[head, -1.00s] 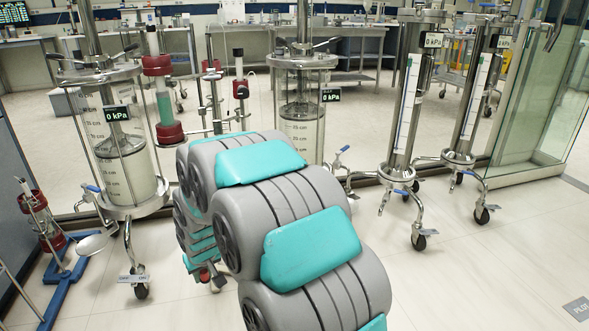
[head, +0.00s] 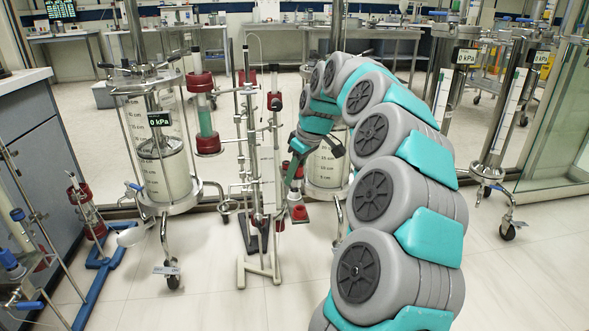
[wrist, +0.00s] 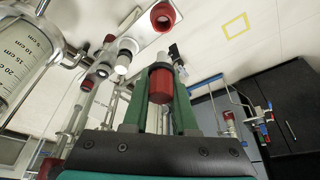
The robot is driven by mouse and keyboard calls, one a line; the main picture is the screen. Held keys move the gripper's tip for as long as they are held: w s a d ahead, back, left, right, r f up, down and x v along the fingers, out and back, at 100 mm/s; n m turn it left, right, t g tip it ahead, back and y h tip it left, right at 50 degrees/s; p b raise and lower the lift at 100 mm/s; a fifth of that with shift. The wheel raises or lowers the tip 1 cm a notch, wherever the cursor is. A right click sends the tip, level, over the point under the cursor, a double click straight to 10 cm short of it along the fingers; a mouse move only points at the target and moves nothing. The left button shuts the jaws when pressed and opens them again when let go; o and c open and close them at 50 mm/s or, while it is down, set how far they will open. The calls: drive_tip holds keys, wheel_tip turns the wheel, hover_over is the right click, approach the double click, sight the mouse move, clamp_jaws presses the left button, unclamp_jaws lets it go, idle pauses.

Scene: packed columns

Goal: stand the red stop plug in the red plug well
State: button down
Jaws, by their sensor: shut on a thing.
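In the wrist view, my gripper (wrist: 160,76) has its two green fingers closed on the red stop plug (wrist: 160,87), a red cylinder with a paler end. In the head view, my gripper (head: 291,182) points down beside the metal stand in the middle. A small red piece (head: 298,213) shows just below the fingers; I cannot tell there whether it is the plug or the well.
A metal rod stand (head: 250,170) with red clamps stands just left of my gripper. A glass column (head: 162,150) is farther left, another (head: 325,165) is behind. A blue-footed stand (head: 98,250) is at left. Floor is clear at lower right.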

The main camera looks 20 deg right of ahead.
sight(298, 186)
drive_tip(key=shift+s+d, duration=0.1)
idle(0.4)
drive_tip(key=shift+f+b, duration=1.4)
drive_tip(key=shift+f, duration=1.45)
drive_tip(key=shift+f+b, duration=0.75)
drive_tip(key=shift+f, duration=0.85)
drive_tip(key=c, duration=0.6)
unclamp_jaws()
drive_tip(key=shift+c, duration=0.2)
drive_tip(key=v, duration=0.7)
drive_tip(key=shift+s+r, duration=0.2)
drive_tip(key=shift+r, duration=0.15)
